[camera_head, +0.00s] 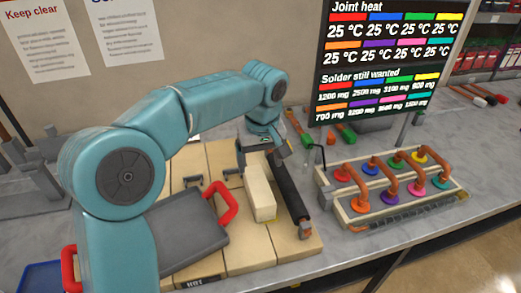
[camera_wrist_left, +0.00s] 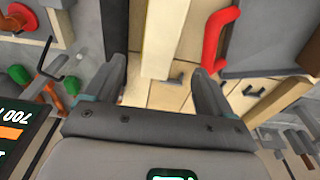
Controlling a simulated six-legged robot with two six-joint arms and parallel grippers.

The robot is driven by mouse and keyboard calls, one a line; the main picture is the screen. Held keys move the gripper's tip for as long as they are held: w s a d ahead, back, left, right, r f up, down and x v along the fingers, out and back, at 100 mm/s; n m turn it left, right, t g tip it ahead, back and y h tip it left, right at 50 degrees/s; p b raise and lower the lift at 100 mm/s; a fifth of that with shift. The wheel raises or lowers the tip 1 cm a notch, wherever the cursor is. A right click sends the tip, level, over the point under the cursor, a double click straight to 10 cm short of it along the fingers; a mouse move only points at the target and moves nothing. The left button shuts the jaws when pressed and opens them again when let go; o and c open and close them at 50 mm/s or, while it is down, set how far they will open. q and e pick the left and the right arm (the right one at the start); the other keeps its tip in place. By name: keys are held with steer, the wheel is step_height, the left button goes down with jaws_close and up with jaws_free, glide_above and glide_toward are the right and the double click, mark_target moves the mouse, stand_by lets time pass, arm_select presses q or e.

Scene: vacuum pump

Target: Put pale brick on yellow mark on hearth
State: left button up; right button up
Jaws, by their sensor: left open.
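The pale brick (camera_head: 260,196) is a long cream block on the tan brick hearth (camera_head: 245,248). It also shows in the left wrist view (camera_wrist_left: 164,38), its near end between the finger lines. My left gripper (camera_head: 268,146) is open at the brick's far end in the head view. In the left wrist view its two fingers (camera_wrist_left: 159,72) stand apart, one on each side of the brick's line, with no clear contact. My right gripper is not in view.
A dark bar (camera_head: 288,188) lies close right of the brick. A grey lid-like panel with red handles (camera_head: 190,240) is to its left. A tray of coloured copper pipe joints (camera_head: 385,190) stands right. A heat display (camera_head: 385,55) stands behind. Bare hearth shows in front.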

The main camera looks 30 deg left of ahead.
arm_select(q)
steer(key=shift+s+d+r, duration=0.1)
steer(key=shift+d+r, duration=0.05)
steer(key=shift+r, duration=1.6)
